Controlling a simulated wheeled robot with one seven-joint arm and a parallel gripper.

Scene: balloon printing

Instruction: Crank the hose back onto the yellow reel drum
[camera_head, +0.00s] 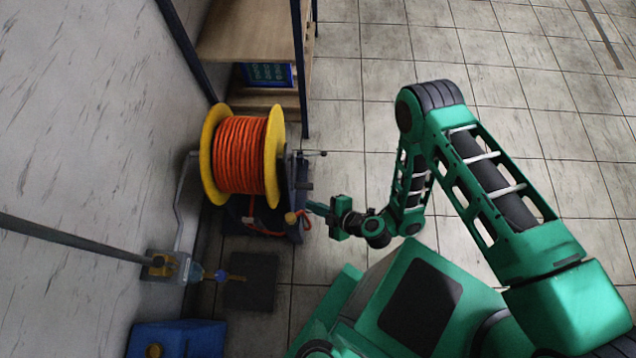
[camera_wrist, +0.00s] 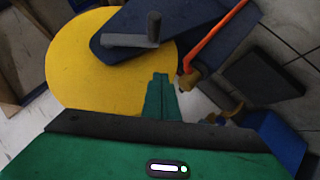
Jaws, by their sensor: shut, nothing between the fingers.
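The reel drum (camera_head: 275,155) has yellow flanges and stands by the wall, with orange hose (camera_head: 240,155) wound thickly around it. One yellow flange (camera_wrist: 85,65) fills the upper left of the wrist view. The grey crank arm with its upright dark grip (camera_wrist: 154,25) shows in front of that flange; the crank grip (camera_head: 322,153) also sticks out right of the reel in the head view. A loose hose length (camera_wrist: 215,38) ends in a brass fitting (camera_wrist: 188,80). My gripper (camera_wrist: 160,76) is shut and empty, beside the reel's lower right and apart from the crank grip.
A wooden shelf (camera_head: 245,35) stands behind the reel. A wall tap (camera_head: 160,265) with a blue and yellow connector is at the lower left, near a dark floor plate (camera_head: 248,280) and a blue container (camera_head: 175,338). The tiled floor (camera_head: 350,140) right of the reel is clear.

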